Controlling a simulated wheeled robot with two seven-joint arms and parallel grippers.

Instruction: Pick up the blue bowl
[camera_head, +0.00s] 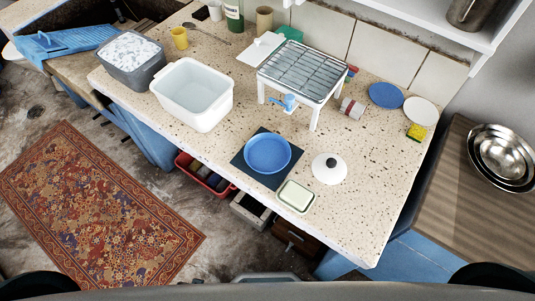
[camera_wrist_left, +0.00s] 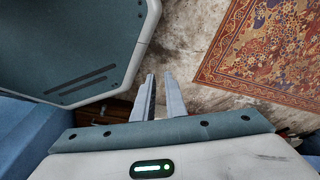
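The blue bowl (camera_head: 268,154) sits upright and looks empty on a dark square mat (camera_head: 246,174) near the front of the speckled stone counter (camera_head: 235,154). My left gripper (camera_wrist_left: 159,75) shows only in the left wrist view, over the floor and apart from the bowl. Its two fingers have a narrow gap with nothing between them. The bowl is not in that view. My right gripper is in neither view.
Close by the bowl are a white lid with a black knob (camera_head: 329,168) and a small pale green dish (camera_head: 296,196). A white rack stand (camera_head: 303,72) stands behind; a white tub (camera_head: 193,94) is left. A blue plate (camera_head: 386,95) lies back right.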

